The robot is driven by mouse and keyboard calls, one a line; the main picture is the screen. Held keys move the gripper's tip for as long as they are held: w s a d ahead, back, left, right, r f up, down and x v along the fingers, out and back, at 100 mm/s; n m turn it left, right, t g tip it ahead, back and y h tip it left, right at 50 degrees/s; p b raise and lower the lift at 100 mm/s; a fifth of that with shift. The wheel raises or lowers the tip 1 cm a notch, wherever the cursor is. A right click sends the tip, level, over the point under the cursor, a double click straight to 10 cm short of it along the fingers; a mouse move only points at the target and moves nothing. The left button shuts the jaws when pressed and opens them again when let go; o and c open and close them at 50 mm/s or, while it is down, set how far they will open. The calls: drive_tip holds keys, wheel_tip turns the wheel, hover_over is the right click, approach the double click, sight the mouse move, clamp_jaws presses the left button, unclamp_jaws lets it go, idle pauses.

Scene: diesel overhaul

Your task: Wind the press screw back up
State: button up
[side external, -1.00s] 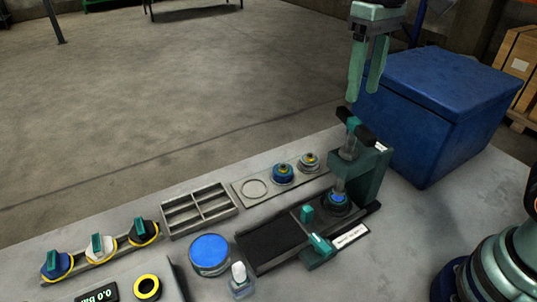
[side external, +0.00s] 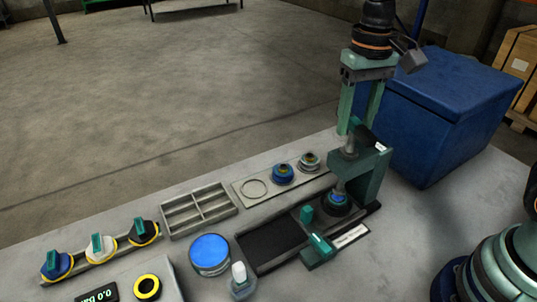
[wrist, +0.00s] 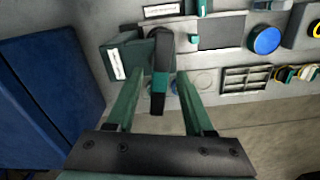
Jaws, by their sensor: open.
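The dark green press (side external: 372,172) stands at the right end of the bench. Its upright grey screw (side external: 350,148) goes down through the frame to a part with a blue centre (side external: 336,199). The screw's black and green crossbar handle (wrist: 160,85) shows clearly in the wrist view; in the side view the fingers largely hide it. My gripper (side external: 358,128) points down at the top of the press, fingers open. In the wrist view my gripper (wrist: 161,98) has a finger on each side of the handle, with visible gaps.
A big blue bin (side external: 440,110) stands just right of the press. A plate with two round parts (side external: 283,174), a divided grey tray (side external: 200,208), a blue-lidded jar (side external: 210,254) and several valve knobs (side external: 100,245) lie to the left.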

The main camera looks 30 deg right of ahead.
clamp_jaws()
drive_tip(key=shift+r+n, duration=0.1)
drive_tip(key=shift+n, duration=1.1)
unclamp_jaws()
drive_tip(key=shift+r, duration=2.75)
